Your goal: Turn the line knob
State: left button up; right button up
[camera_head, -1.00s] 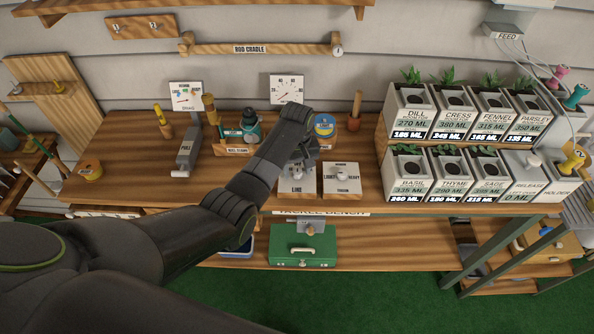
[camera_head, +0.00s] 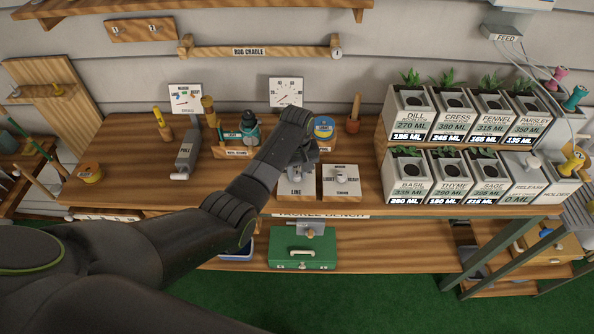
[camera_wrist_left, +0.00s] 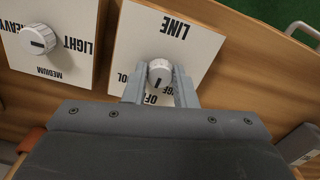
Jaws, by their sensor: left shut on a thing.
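The line knob (camera_wrist_left: 159,73) is a round white dial with a dark pointer mark on a white panel (camera_wrist_left: 190,38) labelled LINE. In the left wrist view my left gripper (camera_wrist_left: 160,82) has its two grey fingers shut on the knob, one on each side. The panel's lower print is partly hidden by the fingers. In the head view my left gripper (camera_head: 300,164) reaches down over the LINE panel (camera_head: 295,187) and hides the knob. My right gripper does not show.
A second panel (camera_head: 341,181) marked LIGHT, MEDIUM and HEAVY stands just right of the LINE panel. Labelled herb pots (camera_head: 410,165) fill the right of the bench. A green box (camera_head: 302,251) sits below.

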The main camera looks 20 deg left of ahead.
pick_arm(q)
jog(key=shift+r+m+p, duration=0.2)
jog(key=shift+m+p, duration=0.75)
jog(key=shift+m, duration=0.25)
jog(key=shift+m+p, duration=0.45)
jog(key=shift+m, duration=0.35)
jog(key=m, duration=0.2)
jog(key=shift+f+m, duration=0.1)
jog(key=shift+m, duration=1.7)
jog(key=o, duration=1)
